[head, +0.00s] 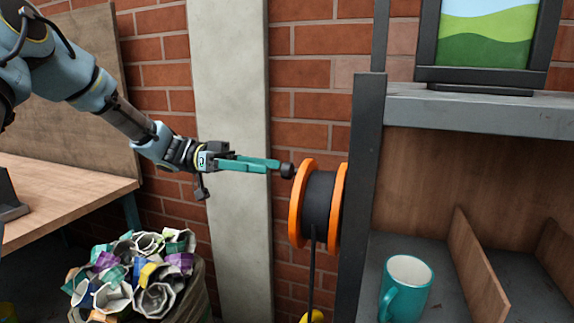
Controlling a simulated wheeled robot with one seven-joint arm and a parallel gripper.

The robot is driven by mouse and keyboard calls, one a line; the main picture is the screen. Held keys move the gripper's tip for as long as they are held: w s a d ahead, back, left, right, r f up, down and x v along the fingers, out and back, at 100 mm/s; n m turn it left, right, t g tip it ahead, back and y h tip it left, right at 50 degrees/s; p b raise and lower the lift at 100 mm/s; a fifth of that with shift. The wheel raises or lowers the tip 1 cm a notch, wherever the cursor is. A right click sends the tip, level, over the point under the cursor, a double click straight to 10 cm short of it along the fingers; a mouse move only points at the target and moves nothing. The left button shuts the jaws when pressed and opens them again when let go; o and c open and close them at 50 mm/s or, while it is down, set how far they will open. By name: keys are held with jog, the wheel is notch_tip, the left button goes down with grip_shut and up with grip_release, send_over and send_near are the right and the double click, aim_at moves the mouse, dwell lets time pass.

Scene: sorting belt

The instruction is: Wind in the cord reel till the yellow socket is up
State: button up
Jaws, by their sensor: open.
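The cord reel (317,205) is a dark drum between two orange flanges, mounted at the side of a grey shelf post. A black cord (312,270) hangs straight down from the drum. The yellow socket (313,316) shows at the bottom edge of the head view, well below the reel, and is partly cut off. A dark knob (288,171) sticks out in front of the near orange flange. My gripper (277,165) comes in from the left with teal fingers, open, its tips at the knob. I cannot tell whether they touch it.
A bin (205,292) heaped with crumpled paper and cartons stands below my arm. A wooden bench (80,190) is at left. At right, a shelf (480,112) holds a framed picture (488,35) above and a teal mug (405,290) below. A pale pillar (230,100) stands behind my gripper.

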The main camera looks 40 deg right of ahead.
aim_at(287, 169)
jog(key=p+x, duration=0.1)
jog(key=x, duration=0.4)
jog(key=shift+s+d, duration=0.2)
jog(key=shift+s, duration=0.05)
jog(key=shift+c, duration=0.3)
grip_shut()
dwell(0.9)
